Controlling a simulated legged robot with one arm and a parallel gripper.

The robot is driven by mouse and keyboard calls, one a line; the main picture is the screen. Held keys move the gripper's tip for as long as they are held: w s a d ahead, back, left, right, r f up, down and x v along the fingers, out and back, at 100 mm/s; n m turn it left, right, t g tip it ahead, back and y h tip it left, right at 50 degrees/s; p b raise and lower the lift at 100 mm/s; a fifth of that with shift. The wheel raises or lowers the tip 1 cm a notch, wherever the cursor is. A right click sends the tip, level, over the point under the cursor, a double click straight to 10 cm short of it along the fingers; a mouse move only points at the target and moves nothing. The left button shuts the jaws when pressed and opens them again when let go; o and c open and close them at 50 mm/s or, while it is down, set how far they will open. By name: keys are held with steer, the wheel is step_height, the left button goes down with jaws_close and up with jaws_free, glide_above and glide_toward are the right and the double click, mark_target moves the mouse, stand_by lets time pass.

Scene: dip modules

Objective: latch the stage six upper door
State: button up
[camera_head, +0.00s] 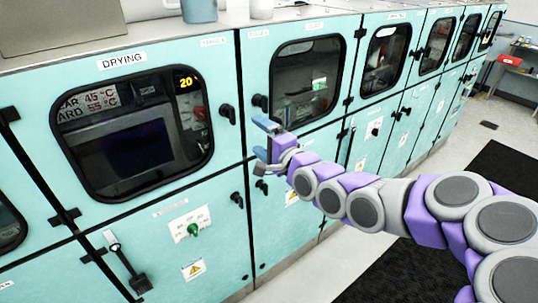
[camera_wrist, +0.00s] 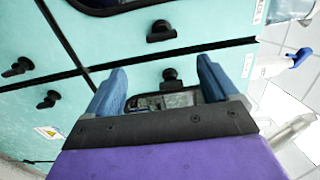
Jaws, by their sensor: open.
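The upper door (camera_head: 335,45) right of the DRYING door is teal with a dark window and looks closed; its small label is too blurred to read as stage six. Its black latch handle (camera_head: 260,102) is at the door's left edge; whether it is latched I cannot tell. My gripper (camera_head: 261,139) is open and empty in front of this door, just below the handle in the head view. In the wrist view, the handle (camera_wrist: 171,76) shows beyond and between the blue fingers (camera_wrist: 160,66), apparently untouched.
The DRYING door (camera_head: 225,75) on the left has its own black handle (camera_head: 227,113), also seen in the wrist view (camera_wrist: 161,32). Lower-door handles (camera_head: 237,200) sit below. Bottles (camera_head: 200,10) stand on top.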

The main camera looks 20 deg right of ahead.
steer(key=v, duration=0.3)
steer(key=shift+d, duration=0.1)
steer(key=shift+s+f, duration=0.1)
stand_by(0.5)
steer(key=s+a+f+n+g+h, duration=0.1)
steer(key=s+a+f+n+g, duration=0.1)
steer(key=s+f+n+g, duration=0.35)
steer(key=s+a+f+n+g+h, duration=0.2)
steer(key=s+a+f+n+g, duration=0.1)
steer(key=s+f+g, duration=0.4)
steer(key=s+f+n+g+h, duration=0.1)
steer(key=s+n+g, duration=0.5)
steer(key=s, duration=1.8)
steer(key=shift+s+a+f+h, duration=0.3)
steer(key=shift+f+h, duration=0.05)
steer(key=shift+h, duration=0.45)
steer(key=shift+g, duration=0.25)
